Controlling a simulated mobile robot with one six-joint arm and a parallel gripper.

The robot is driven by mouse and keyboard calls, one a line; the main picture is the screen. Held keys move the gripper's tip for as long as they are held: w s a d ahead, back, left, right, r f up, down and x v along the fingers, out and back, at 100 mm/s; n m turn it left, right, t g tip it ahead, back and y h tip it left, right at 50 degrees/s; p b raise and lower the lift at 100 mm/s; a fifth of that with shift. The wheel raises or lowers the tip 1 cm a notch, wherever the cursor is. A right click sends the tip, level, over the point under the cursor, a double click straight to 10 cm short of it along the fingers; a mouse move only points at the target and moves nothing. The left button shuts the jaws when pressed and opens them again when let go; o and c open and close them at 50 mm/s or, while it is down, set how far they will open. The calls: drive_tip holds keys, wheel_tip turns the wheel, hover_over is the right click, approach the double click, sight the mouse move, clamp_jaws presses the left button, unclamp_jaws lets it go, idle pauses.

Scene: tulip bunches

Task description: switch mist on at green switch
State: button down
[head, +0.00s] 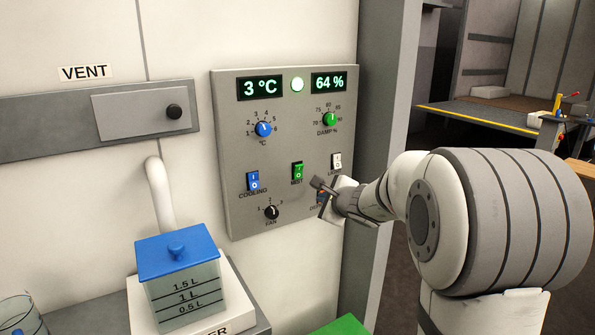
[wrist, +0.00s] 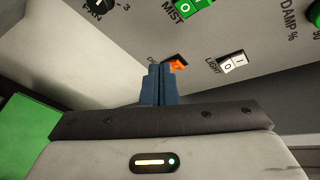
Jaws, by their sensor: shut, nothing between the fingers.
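The green switch (head: 297,171) labelled MIST sits in the lower middle of the grey control panel (head: 235,140). Its lower part also shows at the top edge of the wrist view (wrist: 193,5). I cannot tell which end of its rocker is pressed in. My gripper (head: 315,183) is in front of the panel, just to the right of and below the green switch. In the wrist view its blue-grey fingers (wrist: 159,70) are shut together and empty, pointing toward the panel. They appear apart from the green switch.
An orange switch (wrist: 178,64) is close behind the fingertips, partly hidden. A white LIGHT switch (head: 337,161), a blue COOLING switch (head: 253,181) and a FAN knob (head: 271,212) are nearby. The displays read 3 °C and 64 %. A blue-lidded water tank (head: 178,255) stands lower left.

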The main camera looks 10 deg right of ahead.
drive_tip(key=p, duration=0.4)
approach(299, 172)
wheel_tip(299, 172, down, 3)
drive_tip(key=w, duration=0.2)
drive_tip(key=shift+w+a+r+p, duration=0.1)
drive_tip(key=shift+w+a+p, duration=0.1)
drive_tip(key=shift+w, duration=0.3)
drive_tip(key=shift+w+a+p, duration=0.1)
drive_tip(key=shift+w+p, duration=0.05)
drive_tip(key=shift+w, duration=0.35)
drive_tip(key=shift+w, duration=0.1)
idle(0.9)
drive_tip(key=shift+w+a+r, duration=0.15)
drive_tip(key=shift+w, duration=0.15)
drive_tip(key=shift+w+a+r, duration=0.15)
drive_tip(key=shift+w, duration=0.2)
idle(0.7)
drive_tip(key=shift+s, duration=0.1)
